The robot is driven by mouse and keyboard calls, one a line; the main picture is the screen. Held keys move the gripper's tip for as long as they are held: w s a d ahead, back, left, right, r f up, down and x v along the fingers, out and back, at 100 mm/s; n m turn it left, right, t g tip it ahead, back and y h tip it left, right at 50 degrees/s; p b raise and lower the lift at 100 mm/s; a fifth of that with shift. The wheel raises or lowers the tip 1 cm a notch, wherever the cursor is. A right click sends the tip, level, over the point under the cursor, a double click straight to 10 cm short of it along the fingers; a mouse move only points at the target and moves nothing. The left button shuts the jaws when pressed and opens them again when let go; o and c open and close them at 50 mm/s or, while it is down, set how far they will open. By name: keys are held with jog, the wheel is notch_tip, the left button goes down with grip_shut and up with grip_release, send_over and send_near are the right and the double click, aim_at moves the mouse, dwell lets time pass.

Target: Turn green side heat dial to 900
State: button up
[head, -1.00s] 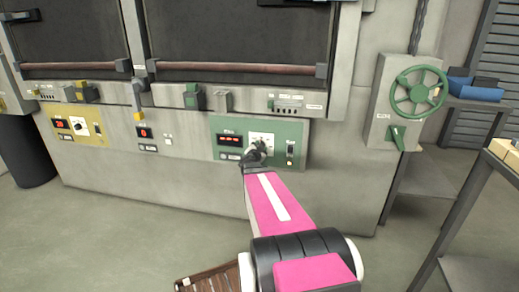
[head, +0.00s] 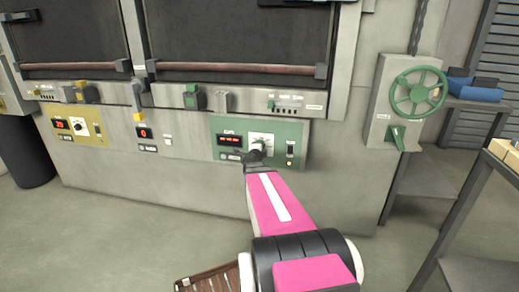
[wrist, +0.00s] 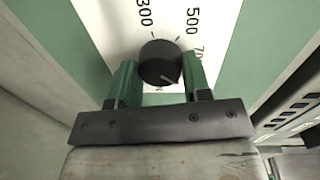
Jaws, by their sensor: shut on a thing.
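The green side panel (head: 288,128) is on the furnace front, with a red display (head: 229,140) whose digits are too small to read. The black heat dial (wrist: 160,58) sits on a white scale plate (wrist: 215,25). My gripper (wrist: 160,75) has its green fingers on both sides of the dial, shut on it. The marks 300, 500 and part of 700 show. The dial's pale pointer line points to the lower right, past the 700 side; the mark there is hidden by the right finger. In the head view my gripper (head: 254,152) is at this dial.
A switch (head: 290,149) is right of the dial. The yellow panel (head: 92,123) with its own dial and display is at the left. A green handwheel (head: 418,92) and lever (head: 397,137) are at the right. A shelf rack stands at the right edge.

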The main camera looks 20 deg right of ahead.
jog(key=shift+s+m, duration=0.1)
jog(key=shift+m, duration=0.4)
dwell(0.3)
jog(key=o, duration=0.9)
jog(key=v, duration=1)
jog(key=shift+s+a, duration=0.2)
jog(key=shift+s, duration=0.15)
